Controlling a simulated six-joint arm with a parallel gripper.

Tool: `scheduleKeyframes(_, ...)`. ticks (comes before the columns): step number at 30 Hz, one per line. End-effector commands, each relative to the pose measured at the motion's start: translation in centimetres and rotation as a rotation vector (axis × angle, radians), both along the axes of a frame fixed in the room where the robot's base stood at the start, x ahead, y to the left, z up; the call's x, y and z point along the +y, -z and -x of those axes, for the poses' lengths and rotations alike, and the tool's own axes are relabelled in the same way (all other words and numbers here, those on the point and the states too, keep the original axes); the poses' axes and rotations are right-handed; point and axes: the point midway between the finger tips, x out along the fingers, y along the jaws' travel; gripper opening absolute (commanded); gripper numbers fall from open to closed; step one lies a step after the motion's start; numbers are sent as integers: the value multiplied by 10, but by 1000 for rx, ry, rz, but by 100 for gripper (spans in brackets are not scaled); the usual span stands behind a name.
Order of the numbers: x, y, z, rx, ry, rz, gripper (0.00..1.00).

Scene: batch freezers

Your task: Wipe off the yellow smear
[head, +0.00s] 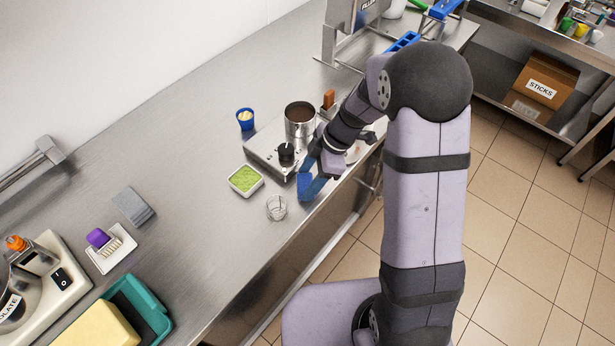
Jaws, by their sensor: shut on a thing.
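My gripper (317,176) is over the front part of the steel counter (200,200), right of a small glass and close to the counter's front edge. It is shut on a blue thing (306,188), which looks like a cloth and hangs down at or just above the counter top. I cannot tell whether the blue thing touches the counter. I see no yellow smear on the bare steel; the arm, gripper and blue thing hide part of the counter.
Near my gripper stand a clear glass (276,207), a white tub of green stuff (245,180), a hotplate (265,152) with a steel pot (300,118), and a blue cup (245,119). A teal tray (150,305) holds a yellow block (95,330).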

Motion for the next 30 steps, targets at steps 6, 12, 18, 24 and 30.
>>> scheduleKeyframes(6,-15,2,-15,-1,3,1,35)
scheduleKeyframes(12,-28,2,-28,-1,3,1,35)
scheduleKeyframes(18,-41,2,-41,-2,3,2,35)
scheduleKeyframes(24,-42,-27,-41,-2,2,2,35)
scheduleKeyframes(30,-42,-45,-41,-1,1,2,35)
